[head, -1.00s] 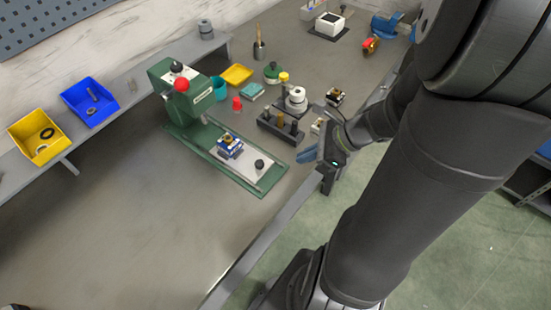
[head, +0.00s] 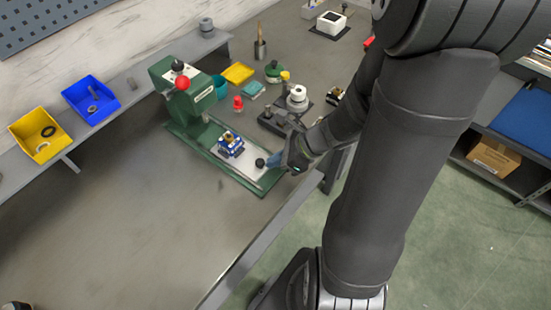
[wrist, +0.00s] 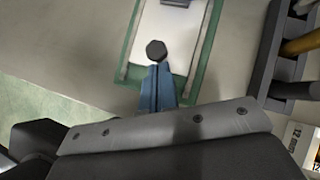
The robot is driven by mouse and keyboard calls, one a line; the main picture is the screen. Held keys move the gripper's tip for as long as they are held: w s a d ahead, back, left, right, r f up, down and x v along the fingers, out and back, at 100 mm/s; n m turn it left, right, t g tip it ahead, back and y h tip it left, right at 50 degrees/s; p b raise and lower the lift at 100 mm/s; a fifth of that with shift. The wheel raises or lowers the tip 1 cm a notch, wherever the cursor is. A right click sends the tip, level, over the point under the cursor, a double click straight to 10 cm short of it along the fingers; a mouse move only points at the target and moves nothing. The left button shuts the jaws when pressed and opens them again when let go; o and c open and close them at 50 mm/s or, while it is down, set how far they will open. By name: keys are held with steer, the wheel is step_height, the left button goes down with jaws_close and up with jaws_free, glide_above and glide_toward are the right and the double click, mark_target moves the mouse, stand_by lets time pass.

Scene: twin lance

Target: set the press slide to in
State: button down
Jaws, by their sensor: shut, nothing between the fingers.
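The green press (head: 190,95) with a red-balled lever stands on the bench. Its pale slide plate (head: 245,158) lies on the green base and sticks out toward the bench's front edge. A blue and gold part (head: 230,145) sits on the slide. A black knob (head: 260,163) stands at the slide's outer end; it also shows in the wrist view (wrist: 156,50). My gripper (head: 275,160) has blue fingers, shut and empty, at the outer side of the knob. In the wrist view the fingertips (wrist: 157,68) are right by the knob; I cannot tell if they touch it.
A dark block with several upright tools (head: 275,122) stands just right of the press, close to my gripper; it also shows in the wrist view. Yellow and blue bins (head: 90,100) stand at the left. The bench's front left is clear.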

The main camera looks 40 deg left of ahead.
mark_target(265, 155)
steer(key=a, duration=0.9)
steer(key=shift+a, duration=0.15)
steer(key=d, duration=0.1)
steer(key=w+d, duration=0.2)
steer(key=d, duration=0.1)
steer(key=shift+w+r, duration=0.1)
steer(key=shift+r, duration=0.15)
steer(key=v, duration=0.9)
steer(key=shift+d+r, duration=0.25)
steer(key=shift+r, duration=0.1)
